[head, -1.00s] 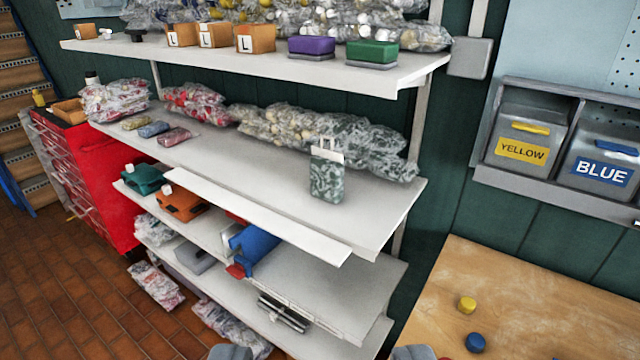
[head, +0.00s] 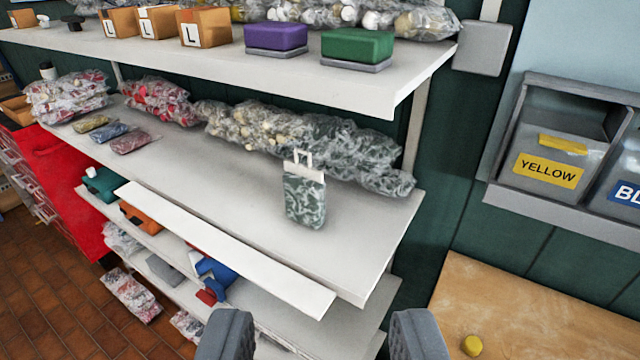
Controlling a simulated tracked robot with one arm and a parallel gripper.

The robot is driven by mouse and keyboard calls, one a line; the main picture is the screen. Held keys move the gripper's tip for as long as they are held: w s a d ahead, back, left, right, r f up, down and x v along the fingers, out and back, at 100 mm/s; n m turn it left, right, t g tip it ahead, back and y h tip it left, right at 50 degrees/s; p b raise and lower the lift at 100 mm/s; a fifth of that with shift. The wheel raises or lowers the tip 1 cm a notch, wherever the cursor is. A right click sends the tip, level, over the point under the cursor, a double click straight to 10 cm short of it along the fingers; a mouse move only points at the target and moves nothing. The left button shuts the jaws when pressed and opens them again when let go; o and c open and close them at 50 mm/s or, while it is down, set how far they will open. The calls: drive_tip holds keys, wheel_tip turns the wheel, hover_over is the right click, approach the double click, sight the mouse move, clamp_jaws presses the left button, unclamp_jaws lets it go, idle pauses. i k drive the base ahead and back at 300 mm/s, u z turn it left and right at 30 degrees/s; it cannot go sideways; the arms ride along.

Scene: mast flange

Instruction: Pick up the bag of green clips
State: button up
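The bag of green clips (head: 305,200) stands upright on the middle shelf, near its right end. It is a grey-green mottled bag with a white top and a white loop handle. My gripper (head: 322,338) shows at the bottom edge of the head view, with two grey fingers wide apart and nothing between them. In the picture it is below the bag and clear of it.
The middle shelf (head: 215,170) has clear bags along its back and small packs at left. The upper shelf (head: 270,70) overhangs it, with purple and green blocks. A white board (head: 225,250) juts out below. Labelled bins and a wooden table (head: 530,310) stand at right.

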sight(304, 187)
drive_tip(key=u, duration=0.05)
drive_tip(key=i, duration=0.85)
drive_tip(key=u, duration=0.05)
